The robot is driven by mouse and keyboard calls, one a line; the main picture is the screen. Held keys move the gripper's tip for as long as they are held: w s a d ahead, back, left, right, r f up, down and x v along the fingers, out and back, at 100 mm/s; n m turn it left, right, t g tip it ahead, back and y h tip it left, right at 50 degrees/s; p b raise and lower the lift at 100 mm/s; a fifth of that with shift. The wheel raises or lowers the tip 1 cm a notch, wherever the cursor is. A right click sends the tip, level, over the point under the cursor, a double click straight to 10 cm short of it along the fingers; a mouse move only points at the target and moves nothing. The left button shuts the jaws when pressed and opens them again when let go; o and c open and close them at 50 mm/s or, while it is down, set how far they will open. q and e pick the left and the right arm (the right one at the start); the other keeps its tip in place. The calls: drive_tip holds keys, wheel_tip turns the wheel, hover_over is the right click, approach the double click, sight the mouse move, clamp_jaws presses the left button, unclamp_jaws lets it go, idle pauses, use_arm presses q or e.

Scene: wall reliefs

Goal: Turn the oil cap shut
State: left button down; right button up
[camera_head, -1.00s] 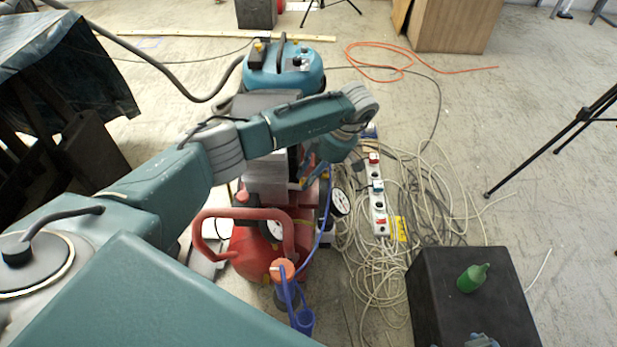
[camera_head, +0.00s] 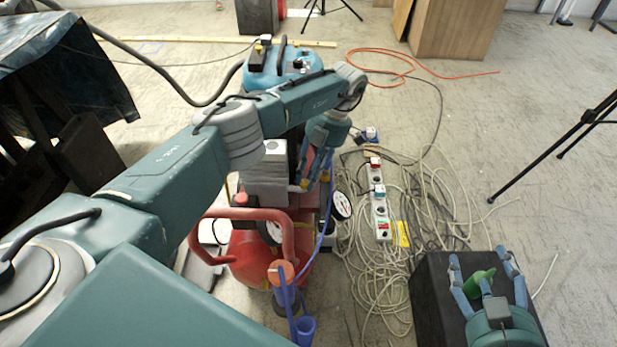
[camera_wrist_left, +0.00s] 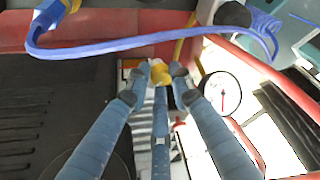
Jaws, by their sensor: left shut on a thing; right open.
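In the left wrist view a yellow cap (camera_wrist_left: 160,73) sits between the fingertips of my left gripper (camera_wrist_left: 161,78), which is shut on it. In the head view my left gripper (camera_head: 311,175) points down at the machine, beside its grey metal block; the cap is mostly hidden there. The cap's thread and how far it is turned cannot be seen. My right gripper (camera_head: 484,268) is open over the black box, its fingers on both sides of a green bottle (camera_head: 479,282).
The black box (camera_head: 432,290) stands at the lower right.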

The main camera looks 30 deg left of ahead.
use_arm(q)
drive_tip(key=shift+s, duration=0.1)
idle(0.4)
drive_tip(key=c, duration=1.6)
unclamp_jaws()
drive_tip(key=shift+o, duration=0.2)
drive_tip(key=shift+r, duration=0.1)
drive_tip(key=v, duration=0.7)
drive_tip(key=shift+r, duration=0.1)
